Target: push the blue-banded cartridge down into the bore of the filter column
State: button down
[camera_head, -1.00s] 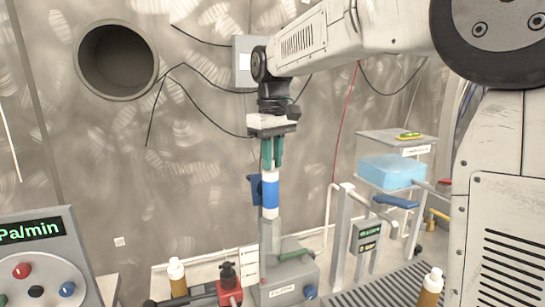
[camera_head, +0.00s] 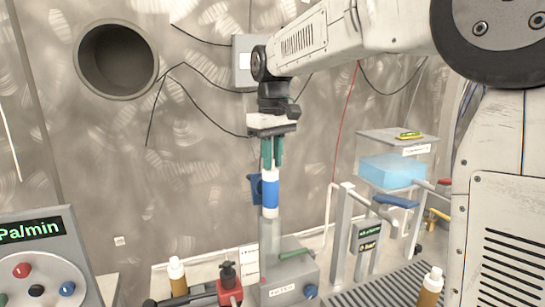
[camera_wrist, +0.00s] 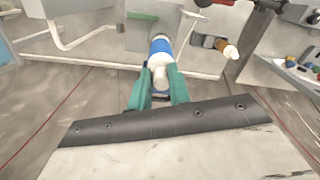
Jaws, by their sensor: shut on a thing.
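The cartridge (camera_head: 270,192) is white with a wide blue band and stands upright. Its lower end meets the top of the grey filter column (camera_head: 270,238), and whether it sits inside the bore is hard to tell. My gripper (camera_head: 272,162) is above it, pointing down, with its green fingers shut on the cartridge's upper end. In the wrist view the fingers of my gripper (camera_wrist: 158,90) lie on both sides of the cartridge's white top (camera_wrist: 159,72), and the blue band shows beyond. The bore itself is hidden.
A blue clamp-like part (camera_head: 254,188) is beside the cartridge. A red-based black-topped device (camera_head: 229,287) and a bottle (camera_head: 178,277) stand left of the column. Another bottle (camera_head: 431,288) stands at front right. A metal frame with a display (camera_head: 367,237) is to the right.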

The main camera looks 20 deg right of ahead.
aim_at(273, 181)
jog(key=shift+f, duration=7.05)
jog(key=c, duration=1.2)
grip_release()
jog(key=shift+c, duration=0.2)
notch_tip(273, 181, up, 8)
jog(key=shift+f, duration=0.15)
jog(key=s+d+f+m, duration=0.1)
jog(key=s+f+m, duration=0.1)
jog(key=s, duration=1.3)
jog(key=s+d+f+m+t, duration=0.1)
jog(key=s+f+m, duration=0.1)
jog(key=s, duration=1.4)
jog(key=shift+s+d+f, duration=0.15)
jog(key=shift+d+f, duration=0.2)
jog(key=shift+d, duration=0.05)
